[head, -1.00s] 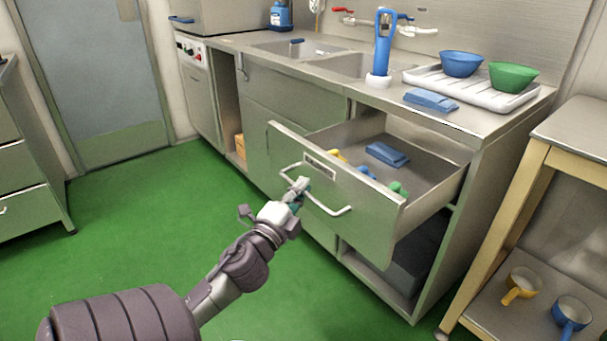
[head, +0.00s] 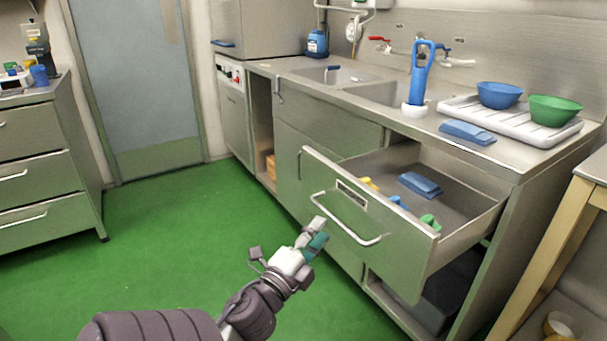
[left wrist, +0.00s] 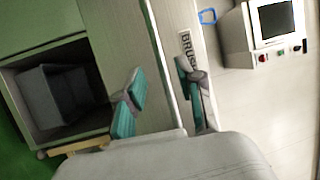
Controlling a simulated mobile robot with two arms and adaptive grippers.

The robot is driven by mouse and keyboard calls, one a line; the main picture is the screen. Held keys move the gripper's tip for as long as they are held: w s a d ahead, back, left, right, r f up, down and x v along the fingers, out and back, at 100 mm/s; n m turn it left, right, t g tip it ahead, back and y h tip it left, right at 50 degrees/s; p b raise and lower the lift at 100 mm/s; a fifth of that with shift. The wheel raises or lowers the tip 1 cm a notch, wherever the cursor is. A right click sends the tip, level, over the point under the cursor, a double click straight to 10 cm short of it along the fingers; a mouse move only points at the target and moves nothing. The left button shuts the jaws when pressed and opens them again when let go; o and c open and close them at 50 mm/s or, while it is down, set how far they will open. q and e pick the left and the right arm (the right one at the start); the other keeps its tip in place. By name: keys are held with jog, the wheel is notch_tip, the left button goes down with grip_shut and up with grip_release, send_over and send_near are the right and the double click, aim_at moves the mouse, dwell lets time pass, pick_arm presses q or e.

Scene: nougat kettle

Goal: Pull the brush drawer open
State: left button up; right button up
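The brush drawer (head: 405,262) is pulled well out of the steel counter, its inside showing. It holds a blue brush-like item (head: 420,184) and smaller yellow, blue and green items (head: 430,222). Its bar handle (head: 350,231) is on the front. My left gripper (head: 317,234) is just in front of and below the handle's left part, seemingly apart from it. In the left wrist view my left gripper (left wrist: 160,98) has its teal-padded fingers spread, facing the drawer front with its BRUSH label (left wrist: 187,50). My right gripper is not in view.
The counter carries sinks, a blue-handled tool (head: 421,75), a blue cloth-like item (head: 467,132) and a white rack (head: 515,119) with blue and green bowls. A wooden-legged stand (head: 555,245) is close on the right. Green floor (head: 170,240) is clear on the left.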

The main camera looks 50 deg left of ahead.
pick_arm(q)
jog(key=v, duration=0.6)
jog(key=shift+s, duration=0.1)
dwell(0.5)
